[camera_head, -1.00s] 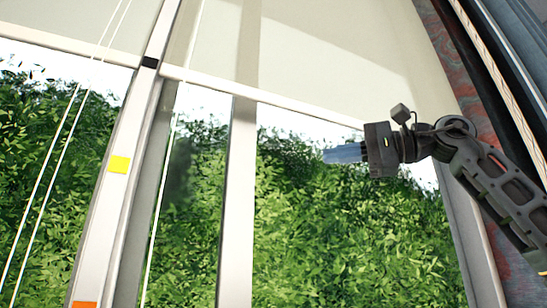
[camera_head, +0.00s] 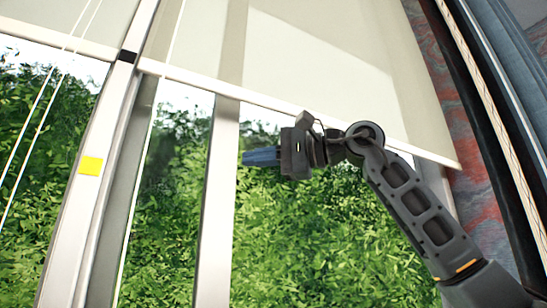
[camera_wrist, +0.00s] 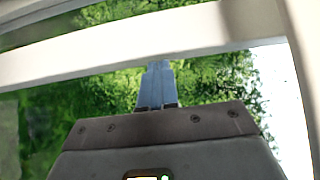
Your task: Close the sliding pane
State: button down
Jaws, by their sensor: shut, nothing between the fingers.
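The sliding pane shows as a pale upright edge bar (camera_head: 217,200) with glass to its right and greenery behind. The pale window post (camera_head: 85,190) stands to its left, with a strip of view between the two. My gripper (camera_head: 246,157) is shut and empty, its blue fingers pointing left with the tips just right of the edge bar. In the wrist view, the edge bar (camera_wrist: 110,45) crosses the picture just beyond the fingertips (camera_wrist: 158,66). I cannot tell whether the tips touch it.
A cream blind (camera_head: 320,60) hangs across the top, its lower rail (camera_head: 270,103) above my gripper. Thin white cords (camera_head: 40,130) hang at the left. A yellow note (camera_head: 91,165) is on the post. A reddish wall (camera_head: 470,190) and a dark curtain edge (camera_head: 480,100) are at the right.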

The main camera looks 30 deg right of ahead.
jog(key=shift+a, duration=0.25)
jog(key=shift+a, duration=0.15)
jog(key=b, duration=0.4)
send_near(135, 138)
jog(key=x, duration=0.4)
jog(key=shift+w+f, duration=0.15)
jog(key=shift+w, duration=0.5)
jog(key=shift+a, duration=0.5)
jog(key=shift+s, duration=0.1)
